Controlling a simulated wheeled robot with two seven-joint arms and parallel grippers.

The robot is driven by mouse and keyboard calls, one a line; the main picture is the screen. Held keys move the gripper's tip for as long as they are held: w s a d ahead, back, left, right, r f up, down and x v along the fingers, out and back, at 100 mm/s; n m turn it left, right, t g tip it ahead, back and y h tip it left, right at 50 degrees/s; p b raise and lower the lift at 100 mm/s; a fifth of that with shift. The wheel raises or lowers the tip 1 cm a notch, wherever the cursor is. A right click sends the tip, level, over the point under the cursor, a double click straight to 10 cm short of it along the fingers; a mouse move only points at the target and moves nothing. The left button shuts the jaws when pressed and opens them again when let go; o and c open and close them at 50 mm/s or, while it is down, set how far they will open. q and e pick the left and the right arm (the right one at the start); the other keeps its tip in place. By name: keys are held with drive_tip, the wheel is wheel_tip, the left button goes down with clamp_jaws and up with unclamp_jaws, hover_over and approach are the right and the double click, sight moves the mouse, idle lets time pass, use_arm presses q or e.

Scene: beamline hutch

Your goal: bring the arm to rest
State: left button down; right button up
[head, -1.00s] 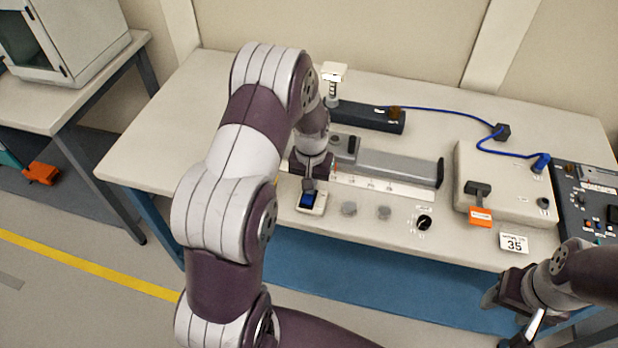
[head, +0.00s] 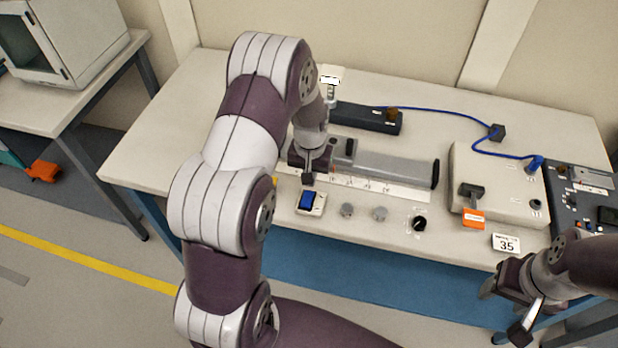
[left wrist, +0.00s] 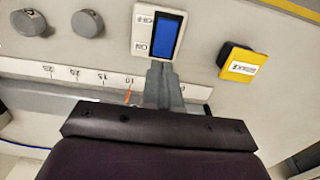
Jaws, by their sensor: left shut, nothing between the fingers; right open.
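My left arm (head: 230,160) reaches up and over the bench from the lower left. Its gripper (head: 308,178) points down at the bench, just behind a blue rocker switch (head: 307,200) in a white housing. In the left wrist view the gripper (left wrist: 160,68) is shut and empty, its tips near the lower edge of the switch (left wrist: 163,38), marked OFF and ON. I cannot tell whether they touch. My right gripper (head: 503,310) is open and empty at the lower right, in front of the bench edge.
The bench (head: 165,140) carries a grey rail with a scale (head: 390,168), two grey knobs (head: 380,213), a black dial (head: 419,223), a beige box with an orange tag (head: 473,218) and a blue cable (head: 440,112). The bench's left end is clear.

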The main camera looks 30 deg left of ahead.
use_arm(q)
wheel_tip(320, 180, up, 10)
drive_tip(key=w+b, duration=0.1)
drive_tip(key=w, duration=0.1)
drive_tip(key=shift+a, duration=0.35)
drive_tip(key=s+d+m, duration=0.1)
drive_tip(key=s+d, duration=0.3)
drive_tip(key=s, duration=0.4)
drive_tip(key=s+d+r+m+t, duration=0.1)
drive_tip(key=s+d, duration=0.3)
drive_tip(key=s, duration=0.4)
drive_tip(key=shift+s+d+r+m, duration=0.3)
drive_tip(key=shift+s+d+m, duration=0.05)
drive_tip(key=shift+d+m, duration=0.05)
drive_tip(key=shift+s, duration=0.1)
